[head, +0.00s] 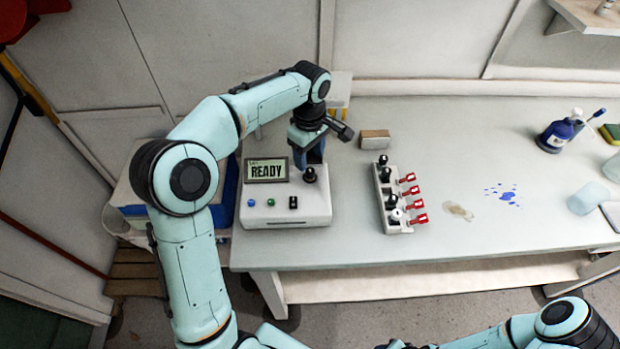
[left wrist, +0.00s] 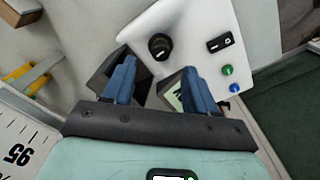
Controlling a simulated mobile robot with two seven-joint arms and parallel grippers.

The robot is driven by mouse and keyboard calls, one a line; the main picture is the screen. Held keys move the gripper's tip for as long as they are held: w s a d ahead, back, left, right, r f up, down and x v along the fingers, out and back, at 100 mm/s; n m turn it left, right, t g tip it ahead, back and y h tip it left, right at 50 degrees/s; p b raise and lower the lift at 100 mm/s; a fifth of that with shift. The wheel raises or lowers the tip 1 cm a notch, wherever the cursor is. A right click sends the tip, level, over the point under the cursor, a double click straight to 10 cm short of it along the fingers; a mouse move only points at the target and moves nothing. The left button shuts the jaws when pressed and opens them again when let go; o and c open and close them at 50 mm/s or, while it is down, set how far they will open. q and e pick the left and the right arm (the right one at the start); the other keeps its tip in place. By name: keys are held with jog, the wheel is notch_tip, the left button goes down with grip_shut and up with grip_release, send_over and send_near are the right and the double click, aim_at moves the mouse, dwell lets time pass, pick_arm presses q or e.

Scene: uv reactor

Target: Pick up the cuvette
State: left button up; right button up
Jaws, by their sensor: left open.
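I cannot make out a cuvette for certain in either view. My left gripper (head: 307,150) is over the back of the white reactor (head: 285,212), whose screen reads READY. In the left wrist view its two blue fingers (left wrist: 157,78) are apart with nothing seen held between them. The reactor's dark screen housing (left wrist: 110,72) shows behind the fingers, and its black knob (left wrist: 159,46) lies beyond them. My fingers and arm hide part of the reactor's back.
A pale rack (head: 388,205) with black and white knobs and red tags stands right of the reactor. A small brown-topped block (head: 375,139) is behind it. A holder with yellow pieces (left wrist: 20,75) is nearby.

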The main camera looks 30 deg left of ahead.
aim_at(310, 170)
pick_arm(q)
notch_tip(310, 170, down, 5)
jog(key=shift+f, duration=0.1)
jog(key=shift+d, duration=0.1)
jog(key=shift+c, duration=0.3)
grip_shut()
